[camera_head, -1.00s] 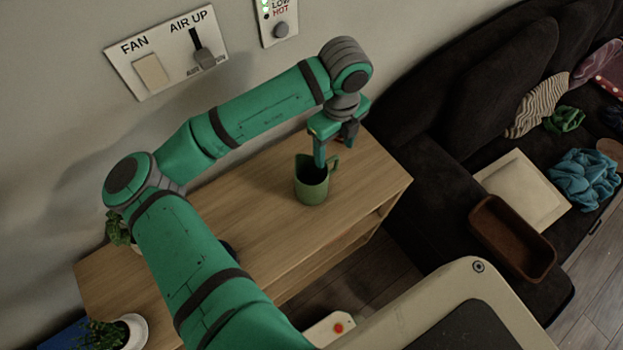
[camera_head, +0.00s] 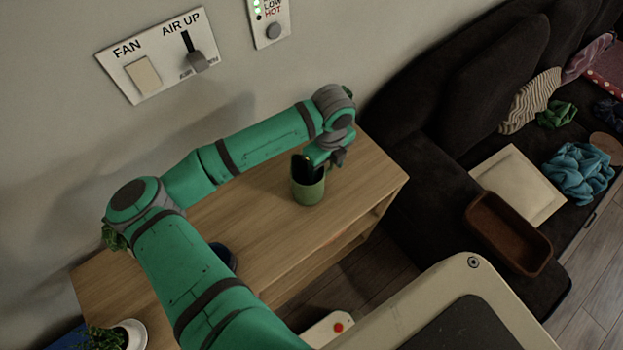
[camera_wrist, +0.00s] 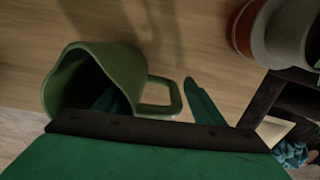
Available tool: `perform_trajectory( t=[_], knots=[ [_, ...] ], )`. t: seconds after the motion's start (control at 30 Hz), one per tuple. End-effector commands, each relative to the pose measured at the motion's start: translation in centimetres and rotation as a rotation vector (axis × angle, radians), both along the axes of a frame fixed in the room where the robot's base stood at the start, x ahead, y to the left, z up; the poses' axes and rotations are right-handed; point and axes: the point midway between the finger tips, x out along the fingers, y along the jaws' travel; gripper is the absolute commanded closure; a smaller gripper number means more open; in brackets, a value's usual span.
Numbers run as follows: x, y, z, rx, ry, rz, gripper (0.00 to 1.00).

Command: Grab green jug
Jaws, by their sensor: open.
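The green jug (camera_head: 308,192) stands upright on the wooden cabinet top (camera_head: 270,215), near its right end. In the wrist view the jug (camera_wrist: 130,65) has its mouth facing left and its handle to the right. My gripper (camera_wrist: 152,88) is open and down at the jug. One finger reaches into the jug's mouth, and its tip is partly hidden by the rim. The other finger is outside, beyond the handle, so the jug wall and handle lie between the fingers. In the head view my gripper (camera_head: 322,158) covers the handle side.
Potted plants stand at the cabinet's left end, one in a white pot (camera_head: 132,333). A dark round object (camera_head: 224,256) is partly behind my arm. The wall with the fan panel (camera_head: 158,55) is close behind. A dark sofa (camera_head: 440,170) with a brown tray (camera_head: 508,235) is at right.

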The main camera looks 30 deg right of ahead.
Motion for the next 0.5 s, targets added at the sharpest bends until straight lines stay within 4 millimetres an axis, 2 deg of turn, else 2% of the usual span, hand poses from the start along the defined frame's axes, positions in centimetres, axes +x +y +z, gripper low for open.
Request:
perform_trajectory(
  t=[0.23, 0.27, 0.5],
  knots=[
    [0.00, 0.01, -0.24, 0.000, 0.000, 0.000, 0.37],
    [0.00, 0.00, -0.24, 0.000, 0.000, 0.000, 0.39],
    [-0.01, -0.01, -0.22, -0.001, 0.000, 0.000, 0.97]
  ],
)
